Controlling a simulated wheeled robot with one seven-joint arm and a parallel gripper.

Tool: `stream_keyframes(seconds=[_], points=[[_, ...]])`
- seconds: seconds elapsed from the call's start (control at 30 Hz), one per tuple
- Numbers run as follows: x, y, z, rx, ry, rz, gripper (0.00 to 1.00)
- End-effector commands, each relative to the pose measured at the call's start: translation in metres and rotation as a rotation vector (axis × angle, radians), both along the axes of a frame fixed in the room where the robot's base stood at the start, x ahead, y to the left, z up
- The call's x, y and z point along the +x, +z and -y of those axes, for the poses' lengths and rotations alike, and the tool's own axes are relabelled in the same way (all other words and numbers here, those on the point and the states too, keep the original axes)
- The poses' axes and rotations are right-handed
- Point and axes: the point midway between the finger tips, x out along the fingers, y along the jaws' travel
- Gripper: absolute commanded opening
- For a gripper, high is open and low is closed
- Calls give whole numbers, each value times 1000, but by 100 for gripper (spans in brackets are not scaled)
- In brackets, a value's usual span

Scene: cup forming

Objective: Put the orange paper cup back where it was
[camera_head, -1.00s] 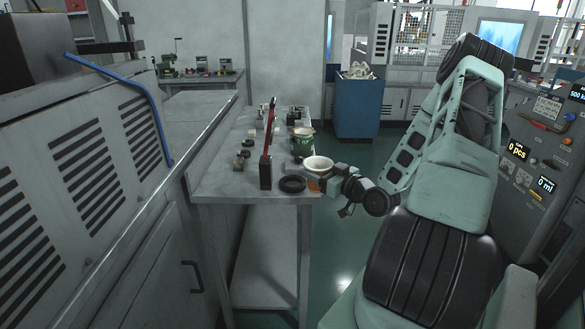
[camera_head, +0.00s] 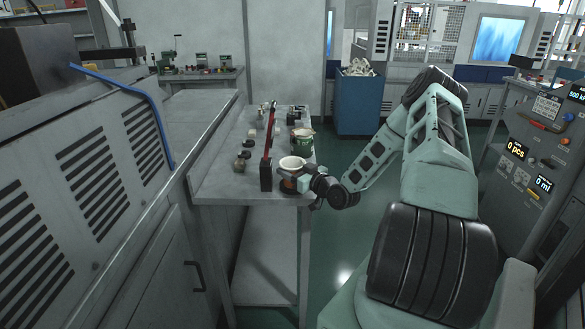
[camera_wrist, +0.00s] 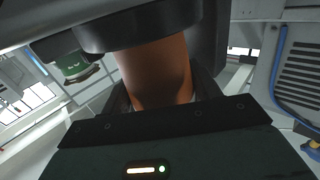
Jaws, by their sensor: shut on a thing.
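The orange paper cup (camera_head: 288,185) is upright in my gripper (camera_head: 291,184) at the front right of the grey metal table in the head view. Its pale rim (camera_head: 292,163) faces up. In the wrist view the orange cup wall (camera_wrist: 158,75) fills the middle, between my dark fingers. My gripper is shut on the cup. A black ring that lay at this spot is largely hidden; in the wrist view a thick dark band (camera_wrist: 140,27) crosses in front of the cup. I cannot tell whether the cup touches the table.
The grey table (camera_head: 225,185) holds a tall red and black upright (camera_head: 267,150) close left of the cup. A green can (camera_head: 302,140) stands behind the cup, and small parts lie farther back. A blue bin (camera_head: 358,104) stands beyond; green floor is free to the right.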

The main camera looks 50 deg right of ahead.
Motion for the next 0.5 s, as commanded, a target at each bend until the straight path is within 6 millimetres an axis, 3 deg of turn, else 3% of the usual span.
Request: stream_keyframes(seconds=[0.33, 0.37, 0.4, 0.43, 0.5], points=[[0, -5, 0, -1, 0, 0, 37], [0, -4, 0, -1, 0, 1, 67], [0, -3, 0, -1, 0, 1, 78], [0, -3, 0, -1, -1, 1, 84], [0, -3, 0, -1, -1, 1, 84]])
